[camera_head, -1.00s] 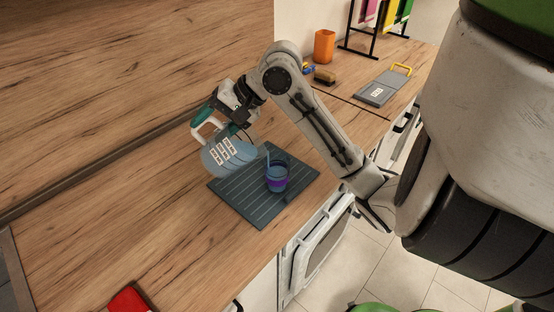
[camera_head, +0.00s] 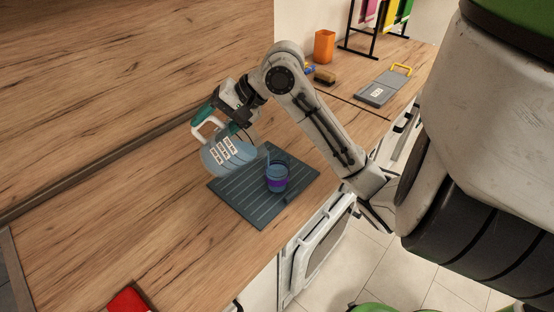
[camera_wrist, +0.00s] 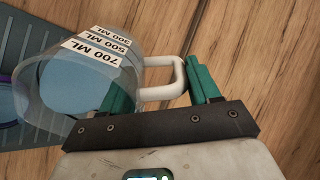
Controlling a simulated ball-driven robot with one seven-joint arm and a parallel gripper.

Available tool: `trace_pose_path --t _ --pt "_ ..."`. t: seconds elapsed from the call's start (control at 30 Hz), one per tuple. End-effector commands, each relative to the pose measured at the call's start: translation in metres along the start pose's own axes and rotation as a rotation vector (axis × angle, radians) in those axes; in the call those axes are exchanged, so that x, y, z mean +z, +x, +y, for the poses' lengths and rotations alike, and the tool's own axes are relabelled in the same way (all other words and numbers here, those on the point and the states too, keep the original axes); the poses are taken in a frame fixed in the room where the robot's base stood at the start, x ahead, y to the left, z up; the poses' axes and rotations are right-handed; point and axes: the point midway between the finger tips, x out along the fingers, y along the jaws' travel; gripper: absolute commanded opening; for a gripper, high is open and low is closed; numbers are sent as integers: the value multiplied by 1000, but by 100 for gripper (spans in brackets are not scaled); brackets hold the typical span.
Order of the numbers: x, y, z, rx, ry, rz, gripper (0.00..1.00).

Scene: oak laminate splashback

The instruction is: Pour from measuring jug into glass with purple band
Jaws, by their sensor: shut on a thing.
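The measuring jug (camera_head: 228,155) is clear with white volume labels, a white handle and bluish liquid inside. My gripper (camera_head: 219,118) is shut on its handle, which shows between green fingers in the wrist view (camera_wrist: 163,82). The jug is tilted with its mouth toward the glass with purple band (camera_head: 277,181). This glass stands upright on the dark ribbed mat (camera_head: 240,205) and holds blue liquid. A thin bluish stream seems to run from the jug's lip to the glass. In the wrist view only part of the glass (camera_wrist: 8,105) shows at the left edge, behind the jug.
The wooden counter (camera_head: 120,220) is clear left of the mat. A red object (camera_head: 130,300) lies at the front. Further back are an orange cup (camera_head: 324,46), a brush (camera_head: 325,77), a grey board with yellow handle (camera_head: 384,88) and a black rack (camera_head: 375,30).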

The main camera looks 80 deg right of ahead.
Motion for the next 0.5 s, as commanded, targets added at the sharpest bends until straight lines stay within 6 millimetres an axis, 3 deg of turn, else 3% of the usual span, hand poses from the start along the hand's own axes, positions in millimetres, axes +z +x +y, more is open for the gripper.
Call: trace_pose_path --t 0.23,0.5 --pt "1 2 -3 20 -3 -4 0" --pt "2 41 -1 259 -3 -13 0"
